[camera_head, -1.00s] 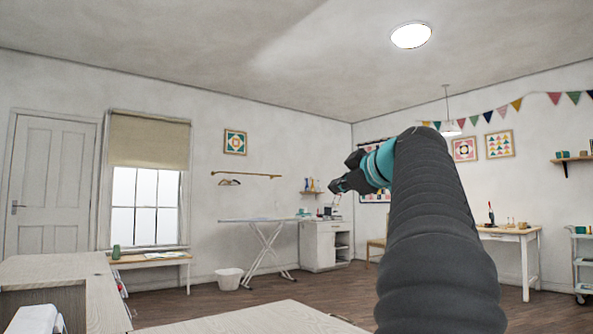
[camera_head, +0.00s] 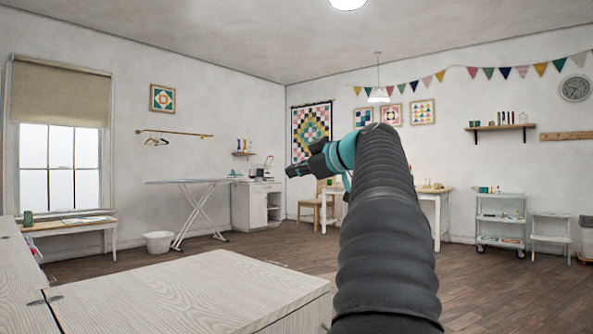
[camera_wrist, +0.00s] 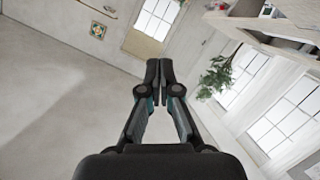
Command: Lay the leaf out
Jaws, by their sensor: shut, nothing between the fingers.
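A pale wood-grain panel (camera_head: 190,295) lies flat and level at the bottom of the head view. Its left edge meets another pale wood top (camera_head: 18,275) along a seam, with small dark hinge-like marks. I cannot tell for certain whether this panel is the leaf; its near parts are cut off by the frame. My gripper (camera_head: 291,171) is up in the air beyond and above the panel, well apart from it, pointing left. In the wrist view my gripper (camera_wrist: 158,68) has its fingertips together with nothing between them.
An ironing board (camera_head: 190,182), a white bin (camera_head: 158,242) and a bench (camera_head: 75,225) stand along the far-left wall. A white trolley (camera_head: 500,222) and a stool (camera_head: 551,228) stand at the right. The wooden floor (camera_head: 480,290) at the right is open.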

